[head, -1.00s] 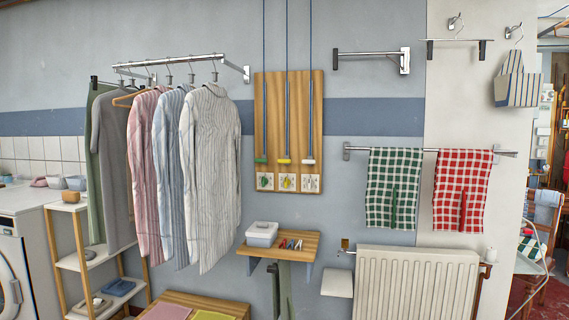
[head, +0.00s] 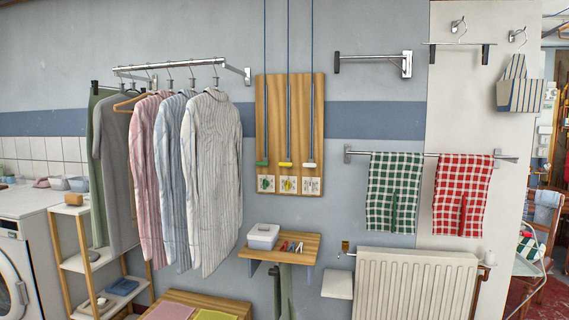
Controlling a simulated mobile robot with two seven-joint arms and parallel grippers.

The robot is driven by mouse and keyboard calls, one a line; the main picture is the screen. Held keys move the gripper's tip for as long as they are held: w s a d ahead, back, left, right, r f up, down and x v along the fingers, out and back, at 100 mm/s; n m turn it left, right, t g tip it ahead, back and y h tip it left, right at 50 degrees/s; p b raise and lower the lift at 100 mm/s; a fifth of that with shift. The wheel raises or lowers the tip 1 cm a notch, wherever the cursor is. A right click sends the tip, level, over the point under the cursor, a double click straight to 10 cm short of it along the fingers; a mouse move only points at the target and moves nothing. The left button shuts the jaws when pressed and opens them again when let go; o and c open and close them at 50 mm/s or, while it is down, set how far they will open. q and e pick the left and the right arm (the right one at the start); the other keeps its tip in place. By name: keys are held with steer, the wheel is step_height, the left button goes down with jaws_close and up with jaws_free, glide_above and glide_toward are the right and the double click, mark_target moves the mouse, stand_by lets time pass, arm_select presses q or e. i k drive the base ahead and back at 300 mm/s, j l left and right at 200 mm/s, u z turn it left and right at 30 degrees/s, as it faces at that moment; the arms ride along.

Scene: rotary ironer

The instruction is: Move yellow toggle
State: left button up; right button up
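The yellow toggle (head: 286,164) hangs at the lower end of the middle blue cord, in front of a wooden wall board (head: 265,120). A green toggle (head: 262,163) hangs to its left and a white toggle (head: 309,165) to its right, at about the same height. Below them on the board are three small picture cards; the middle one (head: 287,185) shows a yellow motif. Neither of my grippers shows in the head view.
A small wooden shelf (head: 304,243) with a lidded white box (head: 263,237) and clothespins juts out below the board. Shirts (head: 212,170) hang on a rail to the left. Checked towels (head: 394,192) and a radiator (head: 415,285) are to the right.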

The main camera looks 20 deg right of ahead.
mark_target(287, 164)
steer(key=i, duration=1.1)
